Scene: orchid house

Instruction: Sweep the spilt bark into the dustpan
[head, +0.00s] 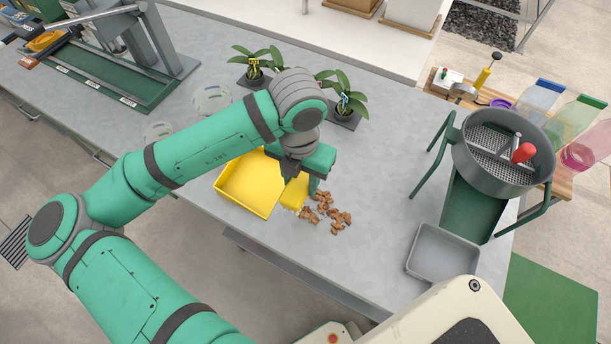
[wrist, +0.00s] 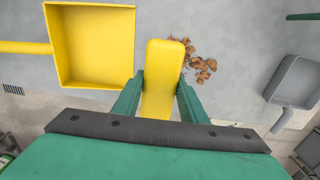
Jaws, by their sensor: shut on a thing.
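The yellow dustpan (head: 236,192) lies on the grey bench, and its visible inside looks bare. In the wrist view the dustpan (wrist: 95,83) is at upper left with its handle pointing left. My gripper (wrist: 160,95) is shut on a yellow brush (wrist: 163,62), which also shows in the head view (head: 293,195) just right of the dustpan. My arm covers part of the dustpan.
A grey tray (head: 441,254) lies to the right, below a round sieve (head: 503,160) on a green stand. Two potted orchids (head: 256,77) (head: 345,110) stand behind my gripper. Bare bench lies between the bark and the grey tray. The bench's front edge is close.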

